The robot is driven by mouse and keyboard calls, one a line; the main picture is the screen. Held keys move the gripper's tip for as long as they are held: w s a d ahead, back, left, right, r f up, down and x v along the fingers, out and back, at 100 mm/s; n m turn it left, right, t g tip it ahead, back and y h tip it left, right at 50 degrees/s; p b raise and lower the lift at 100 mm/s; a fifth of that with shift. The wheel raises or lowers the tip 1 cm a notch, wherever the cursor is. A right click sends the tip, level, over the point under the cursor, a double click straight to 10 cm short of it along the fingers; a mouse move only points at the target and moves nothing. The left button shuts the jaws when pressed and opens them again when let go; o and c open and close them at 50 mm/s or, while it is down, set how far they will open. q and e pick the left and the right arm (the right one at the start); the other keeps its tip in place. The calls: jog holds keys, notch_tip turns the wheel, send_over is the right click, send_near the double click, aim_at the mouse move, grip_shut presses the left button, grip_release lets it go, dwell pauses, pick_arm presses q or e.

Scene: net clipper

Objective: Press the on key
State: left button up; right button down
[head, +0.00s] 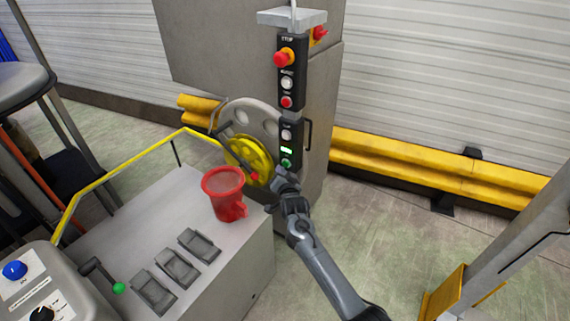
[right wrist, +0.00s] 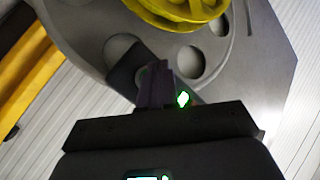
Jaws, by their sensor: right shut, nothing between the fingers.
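The small lettering is too blurred to show which one is the on key. My right gripper (head: 283,177) is shut and empty, just below the green button; touching cannot be told. In the right wrist view, the shut fingers (right wrist: 155,84) are beside a bright green glow (right wrist: 183,99). My left gripper is out of view.
A yellow wheel (head: 249,160) sits on a grey machine beside the panel. A red mug (head: 224,193) stands on a grey console (head: 240,255) with several pedal-like switches. A yellow barrier (head: 400,160) runs along the back wall.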

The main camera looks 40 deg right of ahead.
dwell(0.3)
jog(key=a+p, duration=0.1)
jog(key=a, duration=0.1)
jog(key=s+a+p, duration=0.1)
jog(key=a, duration=0.1)
jog(key=shift+s+a+p, duration=0.15)
jog(key=shift+a+p, duration=0.2)
jog(key=shift+a, duration=0.05)
jog(key=shift+f, duration=0.1)
dwell(0.5)
